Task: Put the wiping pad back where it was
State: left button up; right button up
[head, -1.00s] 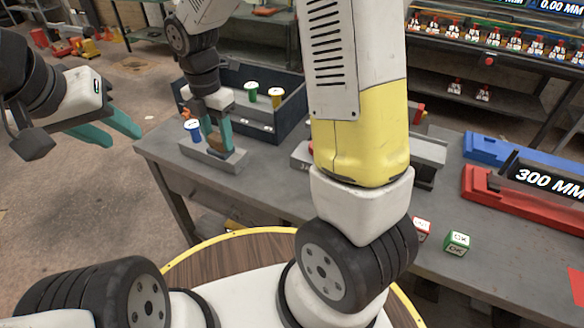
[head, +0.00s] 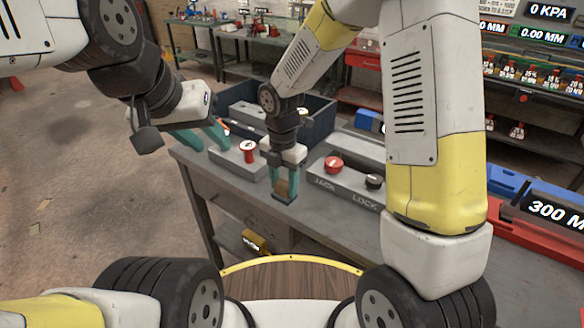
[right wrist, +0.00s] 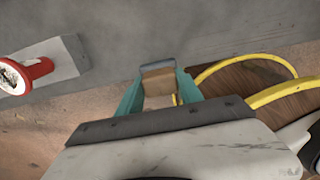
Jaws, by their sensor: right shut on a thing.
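The wiping pad (head: 282,188) is a small tan block with a grey-blue lower edge. My right gripper (head: 284,194) is shut on it, over the near edge of the grey bench (head: 233,186). In the right wrist view the pad (right wrist: 158,82) sits between the teal fingertips (right wrist: 158,90), with bench surface beyond it. Whether the pad touches the bench I cannot tell. My left gripper (head: 214,143) is open and empty near the bench's left corner.
A red post with a white top (head: 249,150) stands on a grey block left of my right gripper. A "JACK LOCK" block (head: 345,186) with red and black knobs lies to the right. A dark bin (head: 315,115) is behind. A red gauge box (head: 520,232) is far right.

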jog(key=w, duration=0.1)
jog(key=w+d, duration=0.1)
jog(key=w, duration=0.3)
jog(key=shift+w+d+f, duration=0.15)
jog(key=shift+d+f, duration=0.1)
jog(key=shift+d, duration=0.15)
jog(key=shift+f, duration=1.75)
jog(key=shift+f, duration=0.15)
jog(key=o, duration=1.3)
